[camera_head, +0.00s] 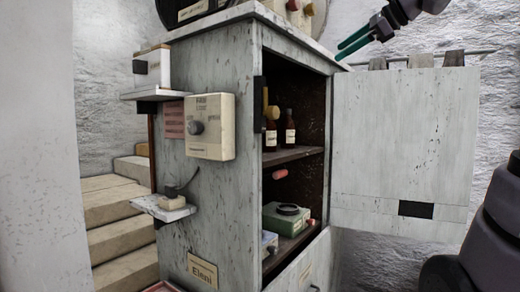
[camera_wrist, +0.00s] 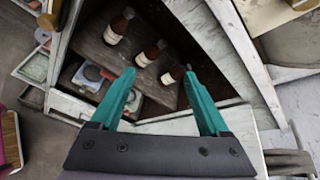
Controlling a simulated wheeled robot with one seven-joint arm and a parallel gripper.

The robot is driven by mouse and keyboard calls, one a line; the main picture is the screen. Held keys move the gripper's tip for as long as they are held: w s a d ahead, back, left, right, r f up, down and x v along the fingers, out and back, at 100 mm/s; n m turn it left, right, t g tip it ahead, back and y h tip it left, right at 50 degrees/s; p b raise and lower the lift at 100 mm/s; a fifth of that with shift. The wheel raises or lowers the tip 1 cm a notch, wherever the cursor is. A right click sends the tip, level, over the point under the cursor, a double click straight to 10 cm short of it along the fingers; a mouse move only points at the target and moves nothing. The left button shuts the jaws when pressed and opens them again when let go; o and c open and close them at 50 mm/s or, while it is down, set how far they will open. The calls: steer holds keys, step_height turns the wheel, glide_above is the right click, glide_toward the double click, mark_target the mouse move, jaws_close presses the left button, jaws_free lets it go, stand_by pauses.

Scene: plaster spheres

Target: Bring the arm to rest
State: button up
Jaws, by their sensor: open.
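My gripper (camera_head: 354,42) is at the top right in the head view, its green fingers pointing left and down beside the cabinet's upper right edge. In the wrist view my gripper (camera_wrist: 159,75) has its two fingers spread apart with nothing held between them. The grey cabinet (camera_head: 212,75) stands below and left of it. The cabinet's door (camera_head: 400,140) hangs open to the right. My arm comes in from the upper right, and its middle is out of the picture.
Brown bottles (camera_head: 290,130) stand on the cabinet's upper shelf, with several showing in the wrist view (camera_wrist: 118,27). A green box (camera_head: 286,218) sits on the lower shelf. A control box (camera_head: 210,126) and small ledges stick out on the left side. Stone steps (camera_head: 118,235) rise at left.

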steer(key=s+f+n+h, duration=0.2)
steer(key=s+f+n, duration=0.3)
steer(key=f, duration=0.4)
steer(key=s+f+n+g+h, duration=0.1)
steer(key=s+f+n, duration=0.3)
steer(key=f, duration=0.6)
steer(key=s+f+n+g+h, duration=0.1)
steer(key=s+f+n+h, duration=0.3)
steer(key=s+f, duration=0.3)
step_height(320, 180, down, 3)
steer(key=shift+s+d+r+n, duration=0.1)
steer(key=shift+s+d+n, duration=0.35)
steer(key=shift+n, duration=0.35)
